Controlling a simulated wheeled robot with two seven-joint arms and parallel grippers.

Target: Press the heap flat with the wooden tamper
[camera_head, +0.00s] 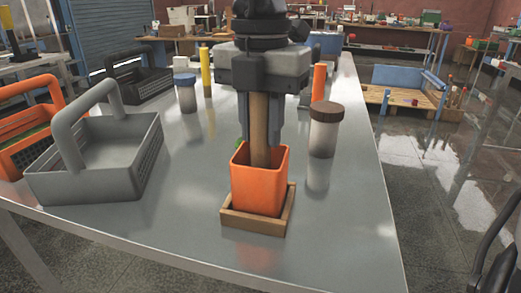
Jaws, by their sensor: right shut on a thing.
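The wooden tamper (259,130) stands upright in the grip of my right gripper (260,135), which is shut on its handle. The tamper's lower end reaches down inside an orange square container (258,190). The container sits in a shallow wooden tray (253,222) near the front of the metal table. The heap is hidden behind the container's front wall, so I cannot tell whether the tamper touches it. My left gripper is not in view for certain.
A grey basket (95,185) and an orange basket (15,135) stand at the left, with a black basket (140,85) behind. A brown-lidded jar (324,135) stands right of the container, a blue-lidded jar (186,98) behind left. The table's right front is clear.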

